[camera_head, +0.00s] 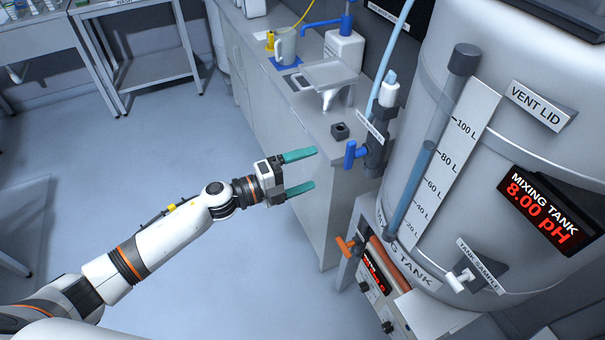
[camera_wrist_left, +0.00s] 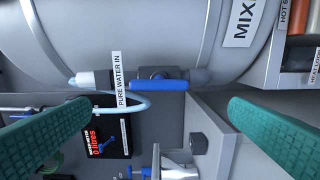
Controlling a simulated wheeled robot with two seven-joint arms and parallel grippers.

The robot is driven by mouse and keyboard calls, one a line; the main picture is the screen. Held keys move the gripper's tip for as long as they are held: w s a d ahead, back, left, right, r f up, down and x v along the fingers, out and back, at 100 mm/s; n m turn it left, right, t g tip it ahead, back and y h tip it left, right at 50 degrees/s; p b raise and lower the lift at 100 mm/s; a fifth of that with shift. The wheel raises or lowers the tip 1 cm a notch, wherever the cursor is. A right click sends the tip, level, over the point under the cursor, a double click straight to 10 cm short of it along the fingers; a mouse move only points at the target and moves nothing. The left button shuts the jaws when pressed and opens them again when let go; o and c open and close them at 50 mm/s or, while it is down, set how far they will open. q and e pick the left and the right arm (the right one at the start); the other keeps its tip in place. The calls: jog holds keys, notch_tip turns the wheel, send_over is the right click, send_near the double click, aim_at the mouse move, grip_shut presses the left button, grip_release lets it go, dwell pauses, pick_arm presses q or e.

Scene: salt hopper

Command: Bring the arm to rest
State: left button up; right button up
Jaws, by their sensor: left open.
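My left gripper (camera_head: 302,172) is open and empty, with its two teal fingers spread, out in front of the counter side. Its arm comes in from the lower left over the floor. In the left wrist view the two green fingers (camera_wrist_left: 160,125) stand wide apart with nothing between them. Beyond them is the blue valve handle (camera_wrist_left: 158,85) labelled "PURE WATER IN", which the fingers do not touch. The same blue handle (camera_head: 352,154) shows right of the gripper in the head view. My right gripper is not in view.
The large mixing tank (camera_head: 450,150), its display (camera_head: 545,208) reading 8.00 pH, stands at the right. An orange handle (camera_head: 345,245) is below. The counter holds a mug (camera_head: 285,48), a hopper (camera_head: 330,75) and a small dark block (camera_head: 340,131).

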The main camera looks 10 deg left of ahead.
pick_arm(q)
jog(key=shift+s+a, duration=0.1)
jog(key=shift+a, duration=0.05)
dwell(0.3)
